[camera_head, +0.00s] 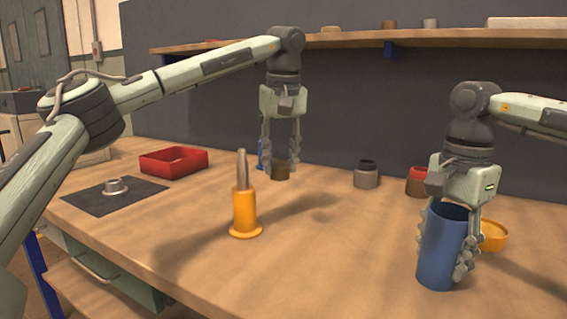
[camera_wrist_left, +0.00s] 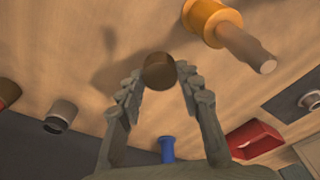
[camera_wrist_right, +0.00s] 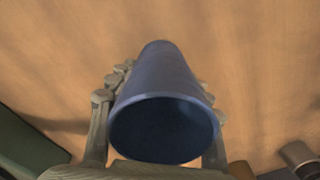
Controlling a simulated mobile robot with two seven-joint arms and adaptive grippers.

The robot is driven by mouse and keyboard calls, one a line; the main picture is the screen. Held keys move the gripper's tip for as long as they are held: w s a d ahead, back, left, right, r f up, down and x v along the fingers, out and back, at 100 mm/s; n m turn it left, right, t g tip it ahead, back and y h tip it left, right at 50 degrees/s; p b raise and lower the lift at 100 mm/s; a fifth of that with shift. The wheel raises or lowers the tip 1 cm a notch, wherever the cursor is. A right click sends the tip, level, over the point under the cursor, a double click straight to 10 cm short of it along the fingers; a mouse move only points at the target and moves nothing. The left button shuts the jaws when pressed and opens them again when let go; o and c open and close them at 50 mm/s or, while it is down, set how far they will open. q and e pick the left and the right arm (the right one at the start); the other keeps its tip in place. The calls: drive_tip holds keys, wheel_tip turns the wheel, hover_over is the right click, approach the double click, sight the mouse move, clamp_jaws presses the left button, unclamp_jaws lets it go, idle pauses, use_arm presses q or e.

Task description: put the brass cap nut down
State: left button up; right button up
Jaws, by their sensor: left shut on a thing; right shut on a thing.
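The brass cap nut (camera_head: 280,171) is a small dark brown-gold cylinder. My left gripper (camera_head: 281,163) is shut on it, with the fingertips on its sides. In the left wrist view the nut (camera_wrist_left: 158,71) sits between the fingertips. It appears to be a little above the table, as the arm's shadow lies apart from it. My right gripper (camera_head: 447,250) is shut on a blue hollow cylinder (camera_head: 441,250), which stands upright, open end up. In the right wrist view the blue cylinder (camera_wrist_right: 160,95) fills the space between the fingers.
A yellow post with a grey rod (camera_head: 244,208) stands left of centre. A red tray (camera_head: 174,150) and a black mat (camera_head: 85,201) with a silver ring (camera_head: 115,187) lie left. A grey cap (camera_head: 366,176), red-and-brown piece (camera_head: 416,184) and yellow dish (camera_head: 495,236) are right. The middle front is clear.

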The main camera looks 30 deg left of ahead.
use_arm(q)
drive_tip(key=shift+d, duration=1.45)
approach(292, 221)
drive_tip(key=f, duration=0.5)
drive_tip(key=shift+w+a+f, duration=0.15)
drive_tip(key=shift+a, duration=0.1)
drive_tip(key=shift+f, duration=0.1)
drive_tip(key=shift+f, duration=0.1)
drive_tip(key=o, duration=1)
